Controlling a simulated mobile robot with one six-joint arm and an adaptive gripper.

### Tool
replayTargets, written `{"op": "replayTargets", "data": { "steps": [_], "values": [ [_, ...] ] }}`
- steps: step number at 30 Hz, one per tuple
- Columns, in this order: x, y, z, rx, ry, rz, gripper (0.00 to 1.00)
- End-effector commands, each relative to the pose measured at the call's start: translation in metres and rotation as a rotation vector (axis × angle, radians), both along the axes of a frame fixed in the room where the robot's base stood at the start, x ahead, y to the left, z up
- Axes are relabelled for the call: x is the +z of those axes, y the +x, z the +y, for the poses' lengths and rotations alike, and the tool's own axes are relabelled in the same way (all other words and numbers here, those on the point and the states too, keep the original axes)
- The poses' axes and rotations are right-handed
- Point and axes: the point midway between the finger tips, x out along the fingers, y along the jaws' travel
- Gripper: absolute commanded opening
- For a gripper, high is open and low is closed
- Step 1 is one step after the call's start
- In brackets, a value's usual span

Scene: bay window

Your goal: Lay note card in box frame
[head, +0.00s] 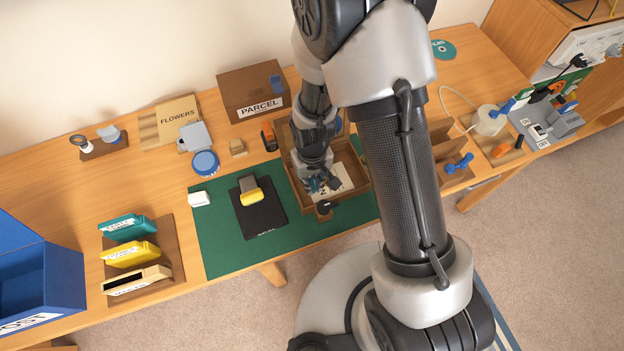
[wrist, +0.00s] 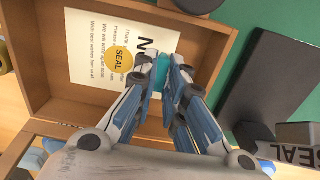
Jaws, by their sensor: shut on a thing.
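The note card (head: 346,177) is cream with dark print and lies within the walls of the wooden box frame (head: 297,190). In the wrist view the card (wrist: 105,35) bears a round yellow SEAL mark (wrist: 119,59), and the box frame (wrist: 32,62) surrounds it. My gripper (head: 321,185) is down inside the frame. In the wrist view my gripper (wrist: 163,72) is shut on a teal piece (wrist: 162,69) at the card, apparently its tab. The fingers hide part of the card, and I cannot tell whether it lies fully flat.
A black pad (head: 262,216) with a yellow-ended stamp (head: 250,191) lies left of the frame on the green mat (head: 218,240). A parcel box (head: 252,88) stands behind. My arm hides the area right of the frame. The mat's left front is clear.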

Motion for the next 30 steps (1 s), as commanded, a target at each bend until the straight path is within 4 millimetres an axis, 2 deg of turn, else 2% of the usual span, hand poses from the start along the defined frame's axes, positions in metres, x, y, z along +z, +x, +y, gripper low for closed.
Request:
{"op": "replayTargets", "data": {
  "steps": [1,11,22,30],
  "values": [
    [-0.001,0.000,0.000,0.000,0.000,0.000,0.12],
    [0.000,0.000,0.000,0.000,0.000,0.000,0.34],
    [0.001,0.000,0.000,0.000,0.000,0.000,0.34],
    [0.016,0.000,0.000,0.000,0.000,-0.001,0.34]
  ]
}}
